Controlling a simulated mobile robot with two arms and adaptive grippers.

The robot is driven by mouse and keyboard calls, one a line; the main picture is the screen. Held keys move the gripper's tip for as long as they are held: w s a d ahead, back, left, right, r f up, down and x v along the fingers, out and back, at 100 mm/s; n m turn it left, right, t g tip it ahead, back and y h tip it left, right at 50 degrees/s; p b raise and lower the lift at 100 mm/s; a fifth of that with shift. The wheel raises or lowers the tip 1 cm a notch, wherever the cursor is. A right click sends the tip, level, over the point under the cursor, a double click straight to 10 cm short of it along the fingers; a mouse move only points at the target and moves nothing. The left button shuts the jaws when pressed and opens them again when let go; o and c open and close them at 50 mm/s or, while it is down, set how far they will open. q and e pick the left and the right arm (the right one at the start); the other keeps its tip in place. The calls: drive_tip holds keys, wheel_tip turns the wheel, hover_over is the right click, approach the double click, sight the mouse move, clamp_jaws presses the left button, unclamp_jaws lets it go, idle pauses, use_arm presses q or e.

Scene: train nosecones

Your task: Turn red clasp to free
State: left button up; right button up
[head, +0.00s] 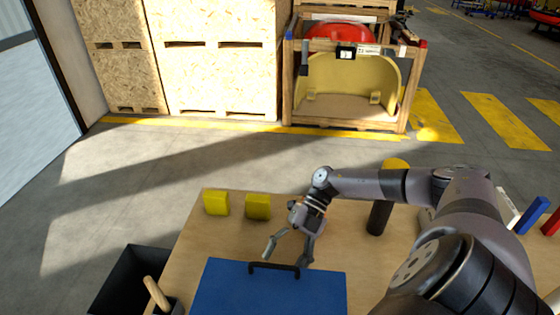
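A small red piece (423,43) sits at the top right corner of the wooden crate frame (402,100); it may be the red clasp, but it is too small to tell how it is turned. A small blue piece (289,36) sits at the opposite top left corner. The crate holds a curved yellow nosecone (350,78), with a red one (340,31) behind and above it. My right gripper (288,253) is open and empty over the wooden table, close to the black handle of the blue case, far from the crate. My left gripper is not in view.
The table (240,232) holds two yellow blocks (257,207), a blue case (265,295) with a black handle (273,268), and a dark cylinder (378,218). A black bin (130,275) stands at left. Tall chipboard crates (215,60) adjoin the frame. Open floor separates table and crates.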

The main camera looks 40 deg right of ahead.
drive_tip(key=shift+x, duration=1.3)
drive_tip(key=shift+c, duration=0.4)
drive_tip(key=shift+f, duration=0.1)
drive_tip(key=c, duration=1.1)
